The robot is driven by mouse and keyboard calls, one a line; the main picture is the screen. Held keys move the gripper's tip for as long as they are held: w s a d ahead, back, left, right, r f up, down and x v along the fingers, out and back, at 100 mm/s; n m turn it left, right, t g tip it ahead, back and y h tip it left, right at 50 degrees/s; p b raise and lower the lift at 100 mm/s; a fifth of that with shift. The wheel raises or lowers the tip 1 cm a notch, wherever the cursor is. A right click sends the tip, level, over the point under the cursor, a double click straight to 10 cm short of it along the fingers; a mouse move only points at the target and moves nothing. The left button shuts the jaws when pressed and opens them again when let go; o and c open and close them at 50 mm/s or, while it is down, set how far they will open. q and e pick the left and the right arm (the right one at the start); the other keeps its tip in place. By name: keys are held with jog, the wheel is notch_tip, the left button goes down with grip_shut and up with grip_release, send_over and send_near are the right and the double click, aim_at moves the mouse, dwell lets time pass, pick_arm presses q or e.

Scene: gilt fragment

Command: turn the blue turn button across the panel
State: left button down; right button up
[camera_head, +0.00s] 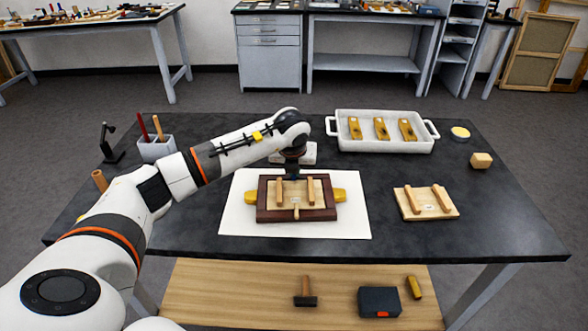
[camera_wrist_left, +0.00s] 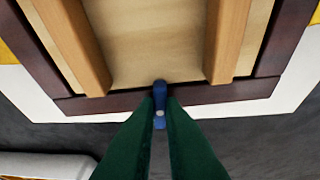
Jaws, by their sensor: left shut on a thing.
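The light wooden panel (camera_head: 296,192) with two battens sits inside a dark red-brown frame (camera_head: 264,214) on a white sheet (camera_head: 235,220). In the left wrist view the blue turn button (camera_wrist_left: 160,90) lies at the frame's far rail (camera_wrist_left: 105,103). Its long side runs crosswise to that rail, and one end reaches the panel's edge (camera_wrist_left: 150,60). My left gripper (camera_wrist_left: 160,108) has its green fingers shut on the button from both sides. In the head view my left gripper (camera_head: 292,176) is over the far rail and hides the button. My right gripper is out of view.
A wooden turn button (camera_head: 296,213) is at the near rail. Yellow pieces (camera_head: 340,195) stick out at the frame's sides. A white tray (camera_head: 345,145) stands behind, a second battened panel (camera_head: 430,203) lies right, and a cup of tools (camera_head: 156,149) stands left.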

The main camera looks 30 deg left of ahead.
pick_arm(q)
jog(key=c, duration=1.5)
grip_release()
jog(key=shift+r, duration=0.1)
jog(key=b+v, duration=0.1)
jog(key=v, duration=1.1)
jog(key=shift+s+d, duration=0.1)
